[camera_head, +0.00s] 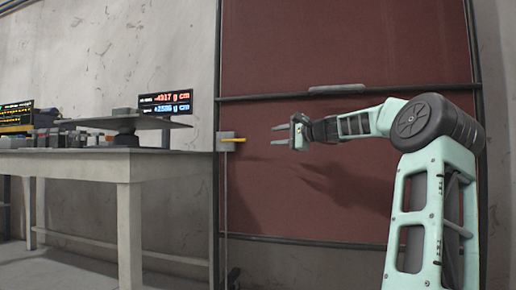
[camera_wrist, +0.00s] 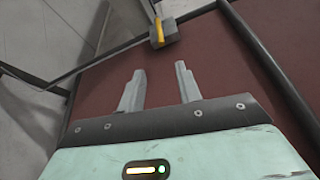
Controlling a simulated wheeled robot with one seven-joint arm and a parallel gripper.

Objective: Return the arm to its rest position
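My gripper (camera_head: 281,135) is held out to the left at the end of my pale green arm, in front of the dark red panel (camera_head: 345,45). Its two grey fingers are apart with nothing between them; the wrist view shows the same empty gap between the fingers (camera_wrist: 159,85). A grey block with a yellow bar (camera_head: 231,141) is on the panel's left edge, to the left of the fingertips and apart from them. In the wrist view the block (camera_wrist: 169,37) lies beyond the fingertips.
A grey table (camera_head: 100,165) stands at the left, with a raised flat plate (camera_head: 120,123) and several small objects on it. A display with red and blue digits (camera_head: 165,103) is behind it. A dark rail (camera_head: 290,95) crosses the panel above my gripper. The space around my gripper looks clear.

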